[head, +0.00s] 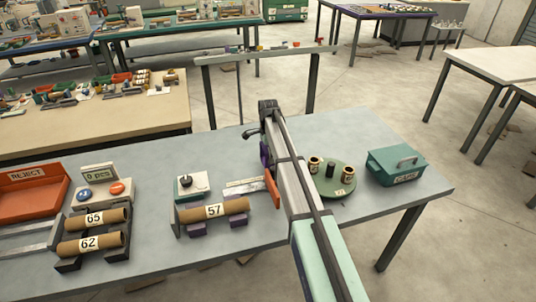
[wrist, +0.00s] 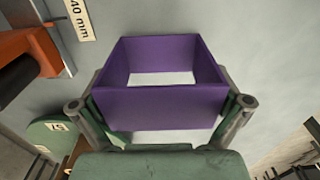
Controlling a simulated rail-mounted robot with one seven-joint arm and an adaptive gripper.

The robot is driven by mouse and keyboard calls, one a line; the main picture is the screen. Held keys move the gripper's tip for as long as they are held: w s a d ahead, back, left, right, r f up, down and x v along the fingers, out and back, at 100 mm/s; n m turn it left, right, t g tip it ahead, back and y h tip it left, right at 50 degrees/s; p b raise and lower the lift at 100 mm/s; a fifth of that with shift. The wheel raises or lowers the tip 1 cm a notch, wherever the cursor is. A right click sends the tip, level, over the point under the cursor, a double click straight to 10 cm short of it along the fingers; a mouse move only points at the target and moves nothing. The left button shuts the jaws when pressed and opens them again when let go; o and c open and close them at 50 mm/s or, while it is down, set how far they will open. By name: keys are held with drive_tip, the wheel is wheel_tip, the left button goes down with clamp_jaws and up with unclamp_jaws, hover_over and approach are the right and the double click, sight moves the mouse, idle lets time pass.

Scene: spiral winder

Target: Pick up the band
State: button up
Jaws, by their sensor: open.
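In the wrist view a purple square band-like frame (wrist: 162,108), open at the top, stands upright with a pale surface showing inside it. My gripper (wrist: 161,103) is open, with one finger at each side of the frame's near wall. The fingers look very close to its sides; I cannot tell whether they touch. In the head view a small purple patch (head: 265,154) shows at the left edge of my arm, probably the same frame. My arm hides the rest of it and the gripper there.
An orange part (head: 272,188) stands close left of my arm. A green round plate (head: 332,190) with small rolls and a teal box (head: 396,165) stand to the right. Grey tabletop behind is clear.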

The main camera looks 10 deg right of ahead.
drive_tip(key=c, duration=0.8)
drive_tip(key=shift+r, duration=0.1)
